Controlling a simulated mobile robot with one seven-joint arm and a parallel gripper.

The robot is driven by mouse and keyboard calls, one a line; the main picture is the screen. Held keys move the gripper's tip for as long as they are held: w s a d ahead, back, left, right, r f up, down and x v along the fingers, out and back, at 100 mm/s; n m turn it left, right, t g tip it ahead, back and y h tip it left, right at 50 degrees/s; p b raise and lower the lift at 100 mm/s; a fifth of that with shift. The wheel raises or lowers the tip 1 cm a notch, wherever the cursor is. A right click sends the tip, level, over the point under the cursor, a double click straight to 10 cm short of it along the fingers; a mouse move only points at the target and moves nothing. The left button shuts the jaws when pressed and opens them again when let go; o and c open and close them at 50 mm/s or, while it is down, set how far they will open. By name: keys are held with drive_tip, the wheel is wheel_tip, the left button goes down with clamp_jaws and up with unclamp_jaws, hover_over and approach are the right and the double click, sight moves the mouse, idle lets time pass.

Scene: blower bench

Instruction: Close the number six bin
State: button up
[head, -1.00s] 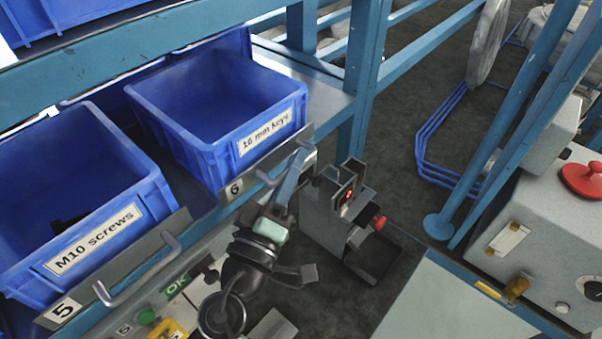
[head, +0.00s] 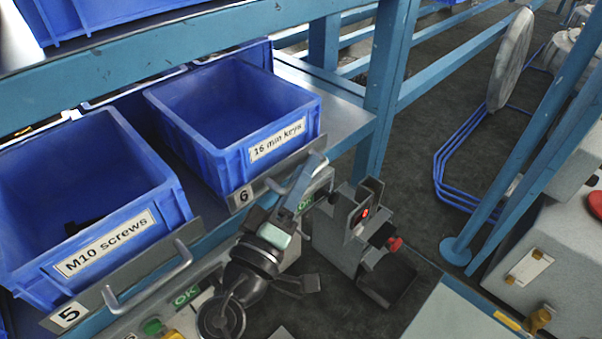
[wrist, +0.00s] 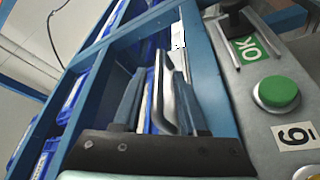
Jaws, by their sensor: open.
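The number six bin is a blue open-topped bin (head: 235,110) labelled "16 mm keys". It sits on the shelf with its front out towards me, behind a grey front plate marked 6 (head: 243,196) with a metal bar handle. My gripper (head: 311,178) is at the right part of that handle. In the wrist view my gripper (wrist: 160,78) is open, with one finger on each side of the bar handle (wrist: 166,95). I cannot tell whether a finger touches the bar.
The number five bin (head: 85,185), labelled "M10 screws", stands to the left with its own protruding handle (head: 150,280). Below the bins is a panel with a green button (wrist: 278,92). A blue post (head: 385,90) rises right of bin six.

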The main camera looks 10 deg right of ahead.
drive_tip(key=b+v, duration=0.4)
drive_tip(key=v, duration=0.9)
drive_tip(key=shift+f, duration=0.15)
